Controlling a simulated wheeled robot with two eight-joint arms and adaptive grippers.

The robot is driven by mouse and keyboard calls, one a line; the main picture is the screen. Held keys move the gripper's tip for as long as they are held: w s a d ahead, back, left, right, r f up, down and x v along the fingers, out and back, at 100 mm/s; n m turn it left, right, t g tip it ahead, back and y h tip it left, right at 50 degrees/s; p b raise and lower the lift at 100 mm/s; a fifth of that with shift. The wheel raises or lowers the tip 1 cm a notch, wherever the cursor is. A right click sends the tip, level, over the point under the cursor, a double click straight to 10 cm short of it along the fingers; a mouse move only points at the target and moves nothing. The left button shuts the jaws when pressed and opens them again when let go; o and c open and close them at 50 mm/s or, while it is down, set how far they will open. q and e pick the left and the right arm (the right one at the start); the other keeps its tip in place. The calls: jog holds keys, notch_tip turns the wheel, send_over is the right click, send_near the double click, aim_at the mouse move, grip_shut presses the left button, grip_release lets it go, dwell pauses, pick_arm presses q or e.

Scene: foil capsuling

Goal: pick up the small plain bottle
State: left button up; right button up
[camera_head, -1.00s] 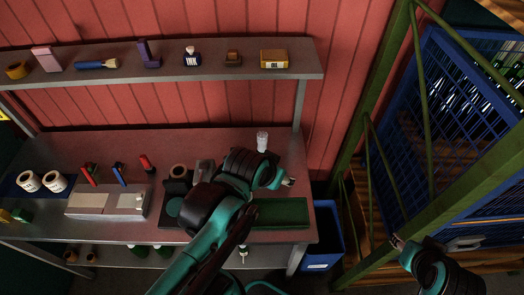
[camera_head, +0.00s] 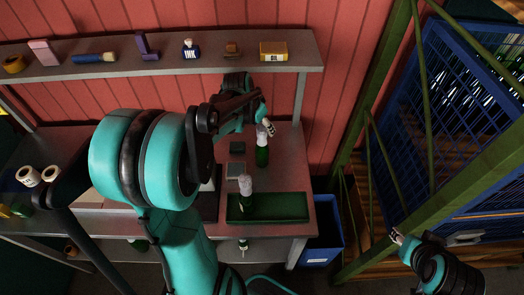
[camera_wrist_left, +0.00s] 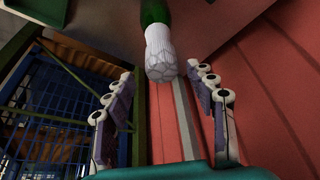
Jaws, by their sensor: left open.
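A green bottle with a white top (camera_head: 262,157) stands on the workbench behind the green tray. In the left wrist view its ribbed white top (camera_wrist_left: 161,54) points toward my left gripper (camera_wrist_left: 163,78), whose two fingers are spread on either side and do not grip it. In the head view the left gripper (camera_head: 267,128) is right by the bottle's top. A second green bottle with a pale top (camera_head: 245,190) stands at the tray's back left. Which bottle is the small plain one I cannot tell. My right gripper (camera_head: 397,237) is away at the lower right, too small to read.
The green tray (camera_head: 290,208) lies at the bench's front right. Two dark square pieces (camera_head: 237,148) lie left of the bottle. The shelf (camera_head: 215,64) above holds an ink bottle (camera_head: 191,50) and an oil box (camera_head: 273,51). A blue bin (camera_head: 328,235) stands right of the bench.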

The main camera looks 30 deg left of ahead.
aim_at(262, 147)
pick_arm(q)
jog(key=x, duration=0.3)
jog(key=b+x, duration=0.1)
jog(key=x, duration=0.2)
jog(key=shift+s+a+f, duration=0.1)
jog(key=shift+a+f, duration=0.15)
jog(key=shift+f, duration=0.05)
jog(key=shift+s, duration=0.1)
grip_shut()
